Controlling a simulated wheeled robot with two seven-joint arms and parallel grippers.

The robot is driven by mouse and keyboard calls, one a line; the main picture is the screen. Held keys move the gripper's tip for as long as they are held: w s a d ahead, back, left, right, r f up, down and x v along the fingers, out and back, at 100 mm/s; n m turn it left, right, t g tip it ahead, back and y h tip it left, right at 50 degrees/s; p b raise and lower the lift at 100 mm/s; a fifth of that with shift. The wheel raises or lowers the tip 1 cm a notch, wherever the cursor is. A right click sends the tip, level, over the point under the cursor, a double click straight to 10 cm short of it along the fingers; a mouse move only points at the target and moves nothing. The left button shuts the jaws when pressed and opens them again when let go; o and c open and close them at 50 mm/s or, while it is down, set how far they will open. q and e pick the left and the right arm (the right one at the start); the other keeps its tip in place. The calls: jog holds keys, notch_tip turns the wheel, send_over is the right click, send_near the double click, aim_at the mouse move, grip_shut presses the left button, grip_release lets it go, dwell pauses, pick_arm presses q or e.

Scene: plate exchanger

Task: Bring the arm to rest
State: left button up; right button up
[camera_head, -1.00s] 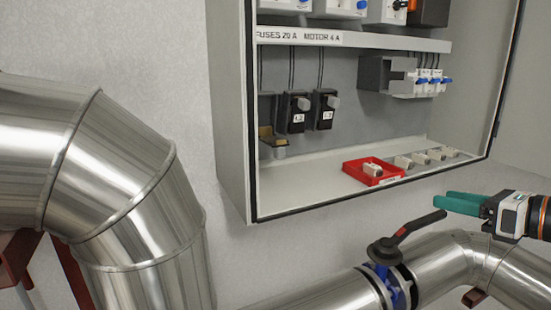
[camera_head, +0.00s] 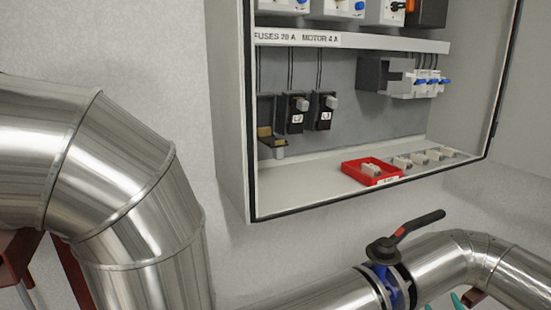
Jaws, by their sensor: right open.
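My right gripper (camera_head: 444,303) is at the bottom edge of the head view, right of the valve. Only its green fingertips show, apart from each other and with nothing seen between them; the rest is out of the picture or behind the pipe. It is below and clear of the open grey cabinet (camera_head: 230,110). My left gripper is not in view.
A red tray (camera_head: 350,176) holding a pale fuse (camera_head: 371,170) stands on the cabinet floor, with several fuses to its right. A valve with a black lever (camera_head: 425,222) sits on the lower pipe (camera_head: 443,260). A large pipe (camera_head: 115,150) fills the left.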

jog(key=s+a+f+m+g+y, duration=0.2)
jog(key=s+a+f+g, duration=0.4)
jog(key=s+f, duration=0.45)
jog(key=s+a+f+m+g+y, duration=0.25)
jog(key=s+a+f+g, duration=0.25)
jog(key=s+f+g, duration=0.45)
notch_tip(320, 180, down, 27)
jog(key=s+b, duration=0.1)
jog(key=s, duration=0.1)
jog(key=s+d+f, duration=0.3)
jog(key=s+f, duration=1.4)
jog(key=f, duration=0.1)
jog(key=shift+n+g+b, duration=0.35)
jog(key=shift+g+b, duration=0.1)
jog(key=shift+d, duration=0.1)
